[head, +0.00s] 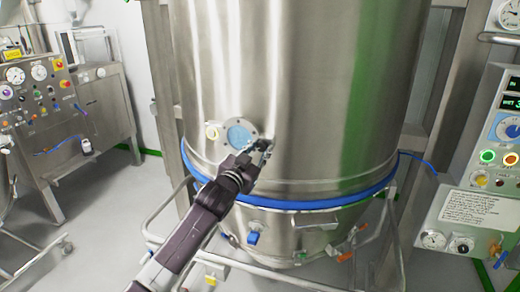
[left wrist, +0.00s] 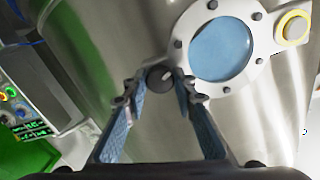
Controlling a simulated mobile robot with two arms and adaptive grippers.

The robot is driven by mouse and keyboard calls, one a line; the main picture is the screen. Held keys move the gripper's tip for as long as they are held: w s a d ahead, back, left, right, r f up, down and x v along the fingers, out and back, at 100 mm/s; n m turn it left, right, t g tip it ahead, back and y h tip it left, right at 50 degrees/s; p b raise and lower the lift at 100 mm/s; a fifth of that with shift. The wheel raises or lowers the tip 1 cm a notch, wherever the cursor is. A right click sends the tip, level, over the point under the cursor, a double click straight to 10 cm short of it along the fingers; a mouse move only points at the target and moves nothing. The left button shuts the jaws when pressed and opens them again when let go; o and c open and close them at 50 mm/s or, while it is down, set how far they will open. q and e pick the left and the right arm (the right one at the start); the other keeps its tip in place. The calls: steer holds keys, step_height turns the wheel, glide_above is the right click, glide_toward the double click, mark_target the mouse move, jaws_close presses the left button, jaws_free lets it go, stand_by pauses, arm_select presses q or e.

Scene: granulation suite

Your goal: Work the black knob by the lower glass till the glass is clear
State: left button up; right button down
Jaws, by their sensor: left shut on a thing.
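The lower glass (head: 240,133) is a round bluish window in a bolted ring, low on the steel vessel. Its pane also shows in the left wrist view (left wrist: 220,48), where it looks evenly pale blue. The black knob (left wrist: 158,77) sits beside the glass ring. My left gripper (head: 264,146) is at the knob, and in the left wrist view its two fingers (left wrist: 160,80) are shut on it. In the head view the fingers mostly hide the knob. My right gripper is in neither view.
The steel vessel (head: 290,80) fills the middle, with a blue band (head: 300,203) below the glass. A round yellow-rimmed fitting (head: 212,132) is left of the glass. A control panel (head: 480,215) stands at the right and a gauge bench (head: 45,90) at the left.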

arm_select(q)
steer(key=m, duration=0.3)
steer(key=shift+m, duration=0.4)
steer(key=m+p, duration=0.1)
steer(key=m, duration=0.2)
steer(key=shift+m, duration=0.3)
steer(key=shift+m+p, duration=0.55)
steer(key=shift+m, duration=2.05)
steer(key=o, duration=1.2)
steer(key=shift+c, duration=0.2)
steer(key=v, duration=1.2)
